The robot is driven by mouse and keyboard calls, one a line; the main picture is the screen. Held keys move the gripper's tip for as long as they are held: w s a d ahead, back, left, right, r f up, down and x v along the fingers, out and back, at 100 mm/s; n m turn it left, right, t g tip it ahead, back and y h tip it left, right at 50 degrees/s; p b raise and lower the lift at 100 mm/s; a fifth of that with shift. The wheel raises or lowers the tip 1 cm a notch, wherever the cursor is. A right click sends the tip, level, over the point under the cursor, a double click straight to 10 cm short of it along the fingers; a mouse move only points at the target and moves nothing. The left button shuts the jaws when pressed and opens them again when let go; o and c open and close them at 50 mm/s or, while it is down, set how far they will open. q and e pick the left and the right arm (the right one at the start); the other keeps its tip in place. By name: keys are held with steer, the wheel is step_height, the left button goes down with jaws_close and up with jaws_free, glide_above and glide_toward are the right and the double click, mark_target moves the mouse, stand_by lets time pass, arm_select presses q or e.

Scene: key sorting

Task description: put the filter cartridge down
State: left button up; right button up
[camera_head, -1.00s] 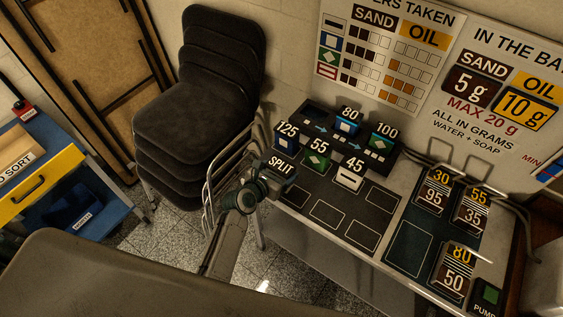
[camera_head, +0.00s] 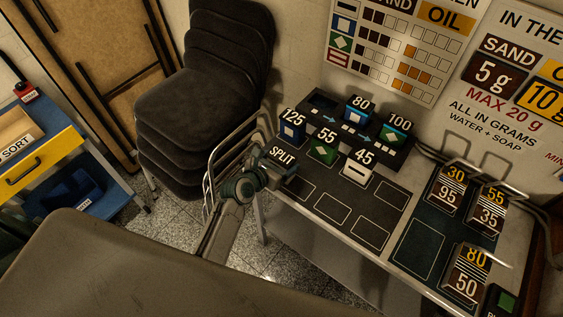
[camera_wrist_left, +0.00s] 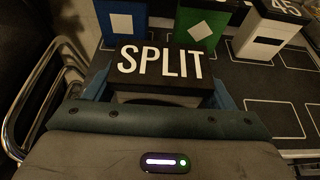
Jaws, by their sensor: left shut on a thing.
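My left gripper (camera_head: 262,178) is shut on a dark block with SPLIT in white on its top (camera_head: 282,158). The block also shows in the left wrist view (camera_wrist_left: 160,62), between the two bluish fingers. It is over the left front corner of the dark mat (camera_head: 335,190). I cannot tell whether it touches the mat. Behind it stand a blue cartridge marked 125 (camera_head: 292,130) and a green one marked 55 (camera_head: 323,152). A white one marked 45 (camera_head: 358,172) stands to the right. My right gripper is not in view.
A black rack (camera_head: 318,107) holds cartridges 80 (camera_head: 357,110) and 100 (camera_head: 393,133). Outlined spaces on the mat's front are empty. A teal mat (camera_head: 418,250) at right holds several numbered blocks. Stacked chairs (camera_head: 205,95) stand close left of the table.

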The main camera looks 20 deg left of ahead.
arm_select(q)
steer(key=o, duration=0.7)
steer(key=shift+f, duration=0.15)
steer(key=o, duration=0.4)
steer(key=b+v, duration=0.1)
steer(key=v, duration=1.1)
steer(key=shift+r, duration=0.2)
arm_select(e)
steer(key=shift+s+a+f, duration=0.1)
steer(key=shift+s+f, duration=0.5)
